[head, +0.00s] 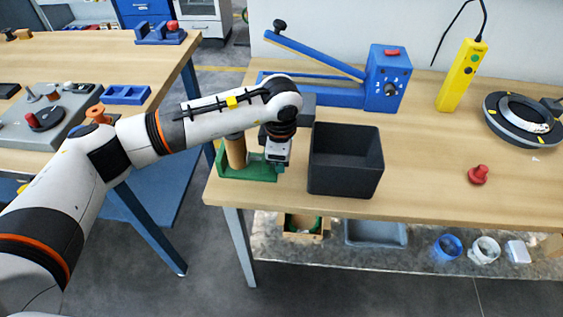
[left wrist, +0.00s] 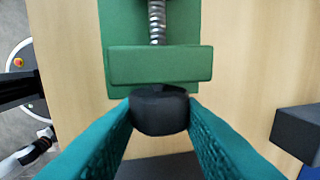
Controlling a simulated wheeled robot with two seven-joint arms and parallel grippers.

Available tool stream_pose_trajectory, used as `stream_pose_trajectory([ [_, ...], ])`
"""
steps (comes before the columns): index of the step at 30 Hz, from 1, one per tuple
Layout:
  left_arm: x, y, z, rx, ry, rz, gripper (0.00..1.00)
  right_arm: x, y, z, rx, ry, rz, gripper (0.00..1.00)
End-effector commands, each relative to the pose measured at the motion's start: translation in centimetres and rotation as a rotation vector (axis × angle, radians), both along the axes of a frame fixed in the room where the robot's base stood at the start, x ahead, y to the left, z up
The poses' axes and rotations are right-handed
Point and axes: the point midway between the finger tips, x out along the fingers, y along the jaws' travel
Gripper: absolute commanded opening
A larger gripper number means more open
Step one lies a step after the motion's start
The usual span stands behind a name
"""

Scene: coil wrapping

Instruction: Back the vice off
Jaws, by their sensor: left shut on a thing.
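The green vice (head: 235,175) stands near the left front corner of the right-hand table. In the left wrist view its green block (left wrist: 160,65) and threaded metal screw (left wrist: 157,22) show. A black knob (left wrist: 160,112) sits just below that block, in line with the screw. My left gripper (head: 277,164) points down beside the vice, and its teal fingers (left wrist: 160,108) are shut on the black knob. A brown cylinder (head: 236,151) stands upright at the vice, partly hidden by my arm. My right gripper is in neither view.
A dark open bin (head: 345,182) stands close to the right of my left gripper. Behind are a blue lever machine (head: 388,80) and a yellow handheld device (head: 462,75). A black ring-shaped fixture (head: 522,118) and red knob (head: 478,174) lie right. The table between is clear.

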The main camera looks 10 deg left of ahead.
Motion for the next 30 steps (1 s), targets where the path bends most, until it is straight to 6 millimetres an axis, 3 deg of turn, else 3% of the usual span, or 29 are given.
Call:
stream_pose_trajectory([
  [10, 0.0, 0.0, 0.2, -0.002, -0.014, 0.002, 0.1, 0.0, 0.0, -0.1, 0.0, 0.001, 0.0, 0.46],
  [11, 0.0, 0.0, 0.2, -0.002, -0.014, 0.002, 0.36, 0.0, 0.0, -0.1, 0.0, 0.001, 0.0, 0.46],
  [15, 0.0, 0.0, 0.1, -0.002, -0.013, 0.002, 0.55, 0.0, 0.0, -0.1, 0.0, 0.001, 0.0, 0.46],
  [25, -0.1, 0.0, 0.5, -0.001, -0.012, 0.0, 0.55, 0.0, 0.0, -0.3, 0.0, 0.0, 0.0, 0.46],
  [30, -0.4, 0.0, 2.9, -0.002, -0.017, -0.001, 0.55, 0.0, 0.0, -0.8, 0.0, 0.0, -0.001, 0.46],
])
